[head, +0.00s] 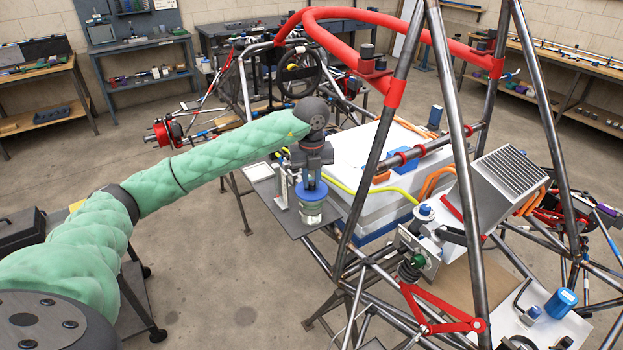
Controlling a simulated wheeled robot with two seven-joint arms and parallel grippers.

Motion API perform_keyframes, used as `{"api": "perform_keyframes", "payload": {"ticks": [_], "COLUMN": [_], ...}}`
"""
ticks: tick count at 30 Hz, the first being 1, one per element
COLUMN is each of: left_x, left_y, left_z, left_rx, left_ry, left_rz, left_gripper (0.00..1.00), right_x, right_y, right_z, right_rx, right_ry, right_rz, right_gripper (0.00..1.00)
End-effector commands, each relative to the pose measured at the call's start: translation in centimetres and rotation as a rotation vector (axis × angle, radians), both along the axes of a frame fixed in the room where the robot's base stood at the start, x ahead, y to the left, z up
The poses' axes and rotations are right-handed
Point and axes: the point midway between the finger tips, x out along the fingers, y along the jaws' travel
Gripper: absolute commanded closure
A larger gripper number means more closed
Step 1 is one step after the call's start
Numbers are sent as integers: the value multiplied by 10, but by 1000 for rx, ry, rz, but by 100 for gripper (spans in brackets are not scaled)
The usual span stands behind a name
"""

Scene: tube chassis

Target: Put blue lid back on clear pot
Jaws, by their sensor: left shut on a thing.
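My left gripper (311,180) points down at the end of the green-sleeved arm, over a small grey metal side table (292,222). It is shut on the blue lid (312,192). The clear pot (311,213) stands on the side table directly below the lid. The lid is level and at the pot's mouth; I cannot tell whether it is seated or just above the rim. The fingertips are partly hidden by the gripper body and the lid. My right gripper does not show.
A metal bracket (281,187) stands close left of the pot. The white box (360,165) with yellow and orange cables is close on the right. Steel frame tubes (385,135) rise to the right. Open floor (200,270) lies to the left of the side table.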

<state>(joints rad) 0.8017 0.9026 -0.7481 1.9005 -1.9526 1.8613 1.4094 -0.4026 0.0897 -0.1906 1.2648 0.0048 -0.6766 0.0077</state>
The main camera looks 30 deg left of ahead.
Motion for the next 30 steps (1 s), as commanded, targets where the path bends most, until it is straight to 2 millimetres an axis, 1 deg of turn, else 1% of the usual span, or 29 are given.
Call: {"api": "perform_keyframes", "payload": {"ticks": [8, 9, 10, 20, 30], "left_x": [0, 0, 0, 0, 0], "left_y": [0, 0, 0, 0, 0], "left_z": [-5, -4, -4, -3, 16], "left_rx": [0, 0, 0, 0, 1], "left_ry": [0, 0, 0, 0, -1], "left_rz": [0, 0, 0, 0, 0], "left_gripper": [100, 76, 72, 72, 72], "right_x": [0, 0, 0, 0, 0], "right_y": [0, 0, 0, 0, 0], "right_z": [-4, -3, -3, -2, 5], "right_rx": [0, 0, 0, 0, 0], "right_ry": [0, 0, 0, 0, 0], "right_rz": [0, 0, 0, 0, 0], "right_gripper": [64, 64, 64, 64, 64]}}
